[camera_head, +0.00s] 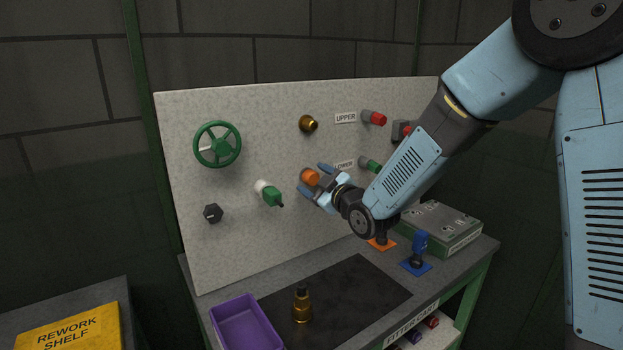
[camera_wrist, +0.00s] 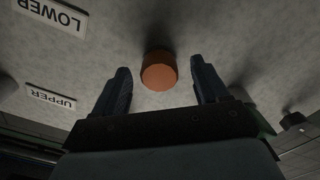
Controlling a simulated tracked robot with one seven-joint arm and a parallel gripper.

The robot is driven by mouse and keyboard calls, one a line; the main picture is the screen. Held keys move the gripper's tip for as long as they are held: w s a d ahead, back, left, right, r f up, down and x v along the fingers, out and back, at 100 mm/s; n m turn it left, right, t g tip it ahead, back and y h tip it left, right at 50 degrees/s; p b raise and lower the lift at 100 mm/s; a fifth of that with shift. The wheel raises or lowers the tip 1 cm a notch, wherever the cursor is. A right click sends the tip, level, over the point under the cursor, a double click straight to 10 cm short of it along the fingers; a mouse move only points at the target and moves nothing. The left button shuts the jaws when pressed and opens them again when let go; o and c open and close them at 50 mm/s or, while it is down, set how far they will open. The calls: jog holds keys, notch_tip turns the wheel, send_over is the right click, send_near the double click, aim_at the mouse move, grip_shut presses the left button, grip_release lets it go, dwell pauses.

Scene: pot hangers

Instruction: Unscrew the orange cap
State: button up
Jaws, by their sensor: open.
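The orange cap (camera_head: 310,177) is on the upright grey panel (camera_head: 250,120), right of the green-and-white fitting and left of the LOWER label. My gripper (camera_head: 316,180) is at the cap, with its blue fingers apart. In the wrist view the round orange cap (camera_wrist: 159,73) lies between the two dark fingers of my gripper (camera_wrist: 162,84), near their tips. A gap shows on each side of the cap, so neither finger appears to touch it. The cap's base against the panel is partly in shadow.
The panel also bears a green handwheel (camera_head: 218,145), a brass fitting (camera_head: 308,123), a red-tipped fitting (camera_head: 374,118) and a green-tipped fitting (camera_head: 370,165). Below, a purple tray (camera_head: 245,326), a brass piece (camera_head: 302,306) and a blue valve (camera_head: 419,246) stand on the bench.

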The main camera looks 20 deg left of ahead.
jog(key=m, duration=1)
jog(key=shift+m, duration=0.3)
jog(key=m, duration=1.1)
